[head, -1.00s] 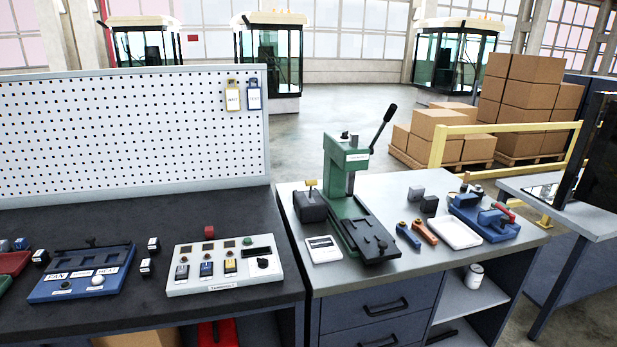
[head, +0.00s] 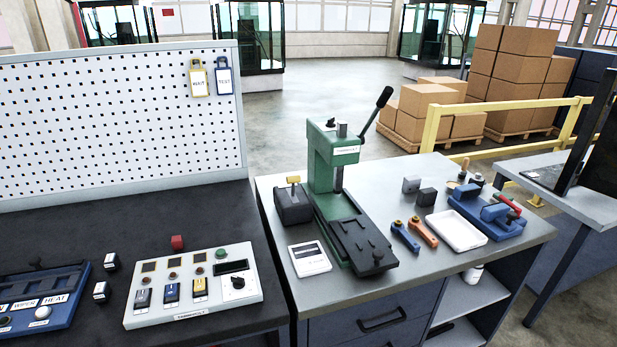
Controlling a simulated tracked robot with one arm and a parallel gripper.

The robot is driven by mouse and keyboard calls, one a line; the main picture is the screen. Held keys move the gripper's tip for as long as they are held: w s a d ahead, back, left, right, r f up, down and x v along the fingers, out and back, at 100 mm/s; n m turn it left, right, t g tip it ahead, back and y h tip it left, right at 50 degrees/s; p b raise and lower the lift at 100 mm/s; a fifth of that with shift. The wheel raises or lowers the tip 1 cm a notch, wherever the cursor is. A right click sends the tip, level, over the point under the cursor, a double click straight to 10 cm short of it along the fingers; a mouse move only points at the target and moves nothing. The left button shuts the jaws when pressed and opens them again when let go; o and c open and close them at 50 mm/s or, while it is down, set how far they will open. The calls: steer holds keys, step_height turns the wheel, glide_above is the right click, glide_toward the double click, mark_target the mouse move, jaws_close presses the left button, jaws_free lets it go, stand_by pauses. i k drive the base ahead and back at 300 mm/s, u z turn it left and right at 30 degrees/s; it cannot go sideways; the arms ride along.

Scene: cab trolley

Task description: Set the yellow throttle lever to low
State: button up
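A dark grey box (head: 293,206) with a small upright yellow T-shaped handle (head: 293,180) on top stands on the grey bench, just left of the green press. It is the only yellow lever-like part I see, but no throttle or low marking is readable on it. My gripper is not in view.
The green arbor press (head: 335,165) with a black lever stands right beside the box. A white card (head: 309,259) lies in front. A white switch panel (head: 192,289) is on the dark bench at left. A white tray (head: 456,231) and blue vise (head: 487,212) are right.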

mark_target(295, 179)
steer(key=k, duration=0.65)
steer(key=u, duration=0.25)
steer(key=i, duration=1.5)
steer(key=z, duration=0.35)
